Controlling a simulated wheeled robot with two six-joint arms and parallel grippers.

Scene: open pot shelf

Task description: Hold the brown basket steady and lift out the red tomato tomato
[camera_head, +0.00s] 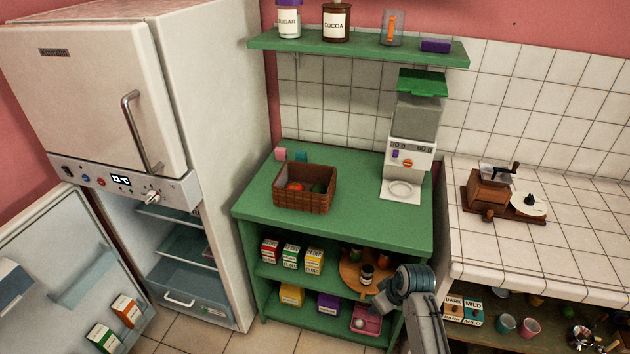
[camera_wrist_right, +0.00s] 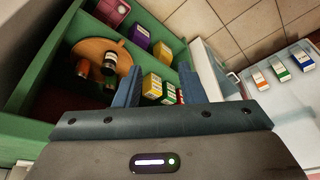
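The brown wicker basket (camera_head: 303,202) stands on the green counter top in the head view. The red tomato (camera_head: 294,186) lies inside it, toward the left, partly hidden by the front wall. A dark green item (camera_head: 318,188) lies beside it on the right. My right arm comes in at the bottom right of the head view, in front of the shelf and well apart from the basket. In the right wrist view my right gripper (camera_wrist_right: 159,90) is open, with nothing between its fingers. My left gripper is not in view.
Below the green counter (camera_head: 375,227) are shelves with small boxes (camera_head: 290,256) and a round wooden tray (camera_head: 349,281). A dispenser (camera_head: 408,155) stands right of the basket, and pink and teal blocks (camera_head: 301,156) behind it. The fridge (camera_head: 230,150) stands at left, its lower door open.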

